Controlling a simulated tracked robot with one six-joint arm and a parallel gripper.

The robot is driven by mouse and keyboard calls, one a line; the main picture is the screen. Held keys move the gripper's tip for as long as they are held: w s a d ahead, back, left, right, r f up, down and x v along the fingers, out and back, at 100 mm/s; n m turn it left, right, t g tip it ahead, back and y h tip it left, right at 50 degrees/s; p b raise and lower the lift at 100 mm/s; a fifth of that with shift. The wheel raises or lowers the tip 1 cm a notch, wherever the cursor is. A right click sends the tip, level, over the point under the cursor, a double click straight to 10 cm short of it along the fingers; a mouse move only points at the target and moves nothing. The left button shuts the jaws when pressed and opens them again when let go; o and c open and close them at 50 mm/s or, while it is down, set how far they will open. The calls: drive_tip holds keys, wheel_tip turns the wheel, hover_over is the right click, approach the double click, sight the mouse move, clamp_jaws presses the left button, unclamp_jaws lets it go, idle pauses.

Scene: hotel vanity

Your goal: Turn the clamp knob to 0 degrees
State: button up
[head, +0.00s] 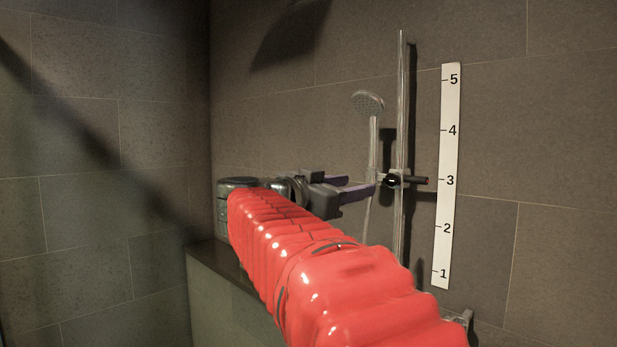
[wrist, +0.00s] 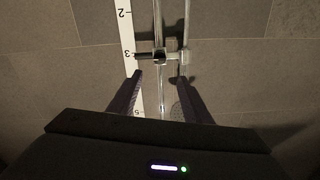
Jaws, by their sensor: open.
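The clamp knob (head: 393,181) is a small dark knob on the slider clamp of the chrome shower rail (head: 402,95). A dark bar (head: 419,180) sticks out from the clamp toward the 3 on the scale. The clamp knob also shows in the wrist view (wrist: 159,57), ahead of and between my fingers. My gripper (head: 362,185) is open and empty, just left of the clamp in the head view. In the wrist view my gripper (wrist: 160,76) has its fingertips apart, with a visible gap to the knob. The knob's angle is too small to read.
A white scale strip (head: 447,170) numbered 1 to 5 is on the tiled wall, right of the rail. The hand shower (head: 368,103) hangs left of the rail, with its hose below. A dark-topped ledge (head: 212,262) lies under my arm.

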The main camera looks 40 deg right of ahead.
sight(388, 179)
drive_tip(key=d, duration=0.9)
drive_tip(key=w+d, duration=0.1)
drive_tip(key=d, duration=0.3)
drive_tip(key=shift+w+d, duration=0.1)
drive_tip(key=shift+d, duration=0.2)
drive_tip(key=shift+c, duration=0.4)
drive_tip(key=c, duration=1)
